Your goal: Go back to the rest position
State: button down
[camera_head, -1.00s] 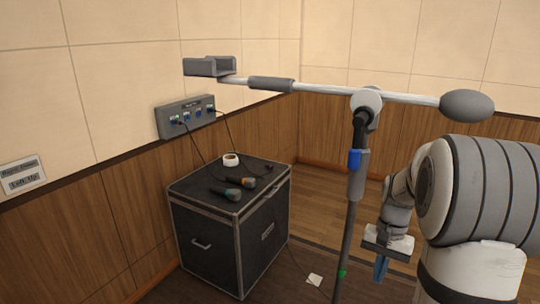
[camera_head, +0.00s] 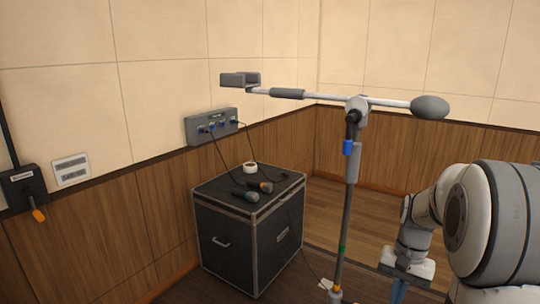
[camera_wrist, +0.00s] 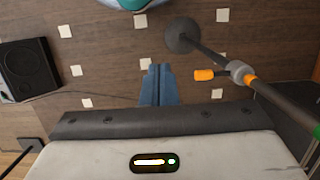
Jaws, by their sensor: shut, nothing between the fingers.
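My gripper (camera_head: 399,288) hangs pointing down at the lower right of the head view, at the end of my folded arm. In the wrist view its blue fingers (camera_wrist: 157,84) are together with nothing between them. They point at the wooden floor, clear of any object. The fingertips are partly cut off by the bottom of the head view.
A boom stand (camera_head: 352,190) rises just left of my arm, its boom spanning the view. A black case (camera_head: 247,232) with microphones and tape stands by the left wall. A wall box (camera_head: 211,127) and a lever box (camera_head: 24,186) are mounted there. Pale squares dot the floor.

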jog(key=s+a+r+n+t, duration=0.2)
jog(key=s+a+n, duration=0.1)
jog(key=s+a, duration=0.3)
jog(key=s+a+r+n+t+h, duration=0.1)
jog(key=s+a+r+n+t, duration=0.1)
jog(key=s+a, duration=0.5)
jog(key=shift+s+a+r+n+t, duration=0.2)
jog(key=shift+a+r+n+t, duration=0.25)
jog(key=shift+n, duration=0.45)
